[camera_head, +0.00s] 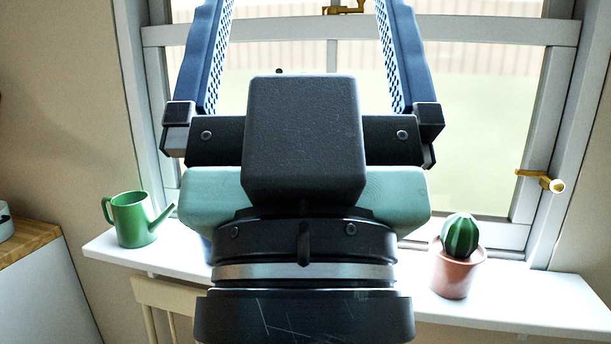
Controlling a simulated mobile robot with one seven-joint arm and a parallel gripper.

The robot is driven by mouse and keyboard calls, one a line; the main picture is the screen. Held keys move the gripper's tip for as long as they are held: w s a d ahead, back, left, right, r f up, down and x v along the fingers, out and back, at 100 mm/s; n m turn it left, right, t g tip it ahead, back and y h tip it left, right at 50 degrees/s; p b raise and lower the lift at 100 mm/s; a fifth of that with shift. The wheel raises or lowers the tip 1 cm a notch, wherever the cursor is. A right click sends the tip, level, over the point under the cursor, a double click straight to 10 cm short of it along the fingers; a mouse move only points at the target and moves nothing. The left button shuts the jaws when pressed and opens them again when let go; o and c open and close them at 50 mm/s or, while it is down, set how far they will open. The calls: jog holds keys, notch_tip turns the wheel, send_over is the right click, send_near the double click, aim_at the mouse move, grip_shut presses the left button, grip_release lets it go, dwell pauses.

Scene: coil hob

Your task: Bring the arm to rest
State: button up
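My gripper (307,60) fills the middle of the head view, close to the camera and pointing up and away. Its two blue fingers with dotted inner pads stand wide apart. Nothing shows between them except the window behind, so the gripper is open and empty. My black and teal wrist (303,275) runs down to the bottom edge and hides the middle of the sill. The fingertips are cut off by the top of the picture.
A white window sill (515,305) runs behind my arm. A green watering can (134,219) stands on it at left, and a potted cactus (460,254) at right. A wooden-topped counter (30,238) is at far left. A chair-like wooden frame (165,293) is below the sill.

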notch_tip(320, 180, up, 16)
jog(key=p, duration=1.4)
jog(key=shift+r, duration=0.25)
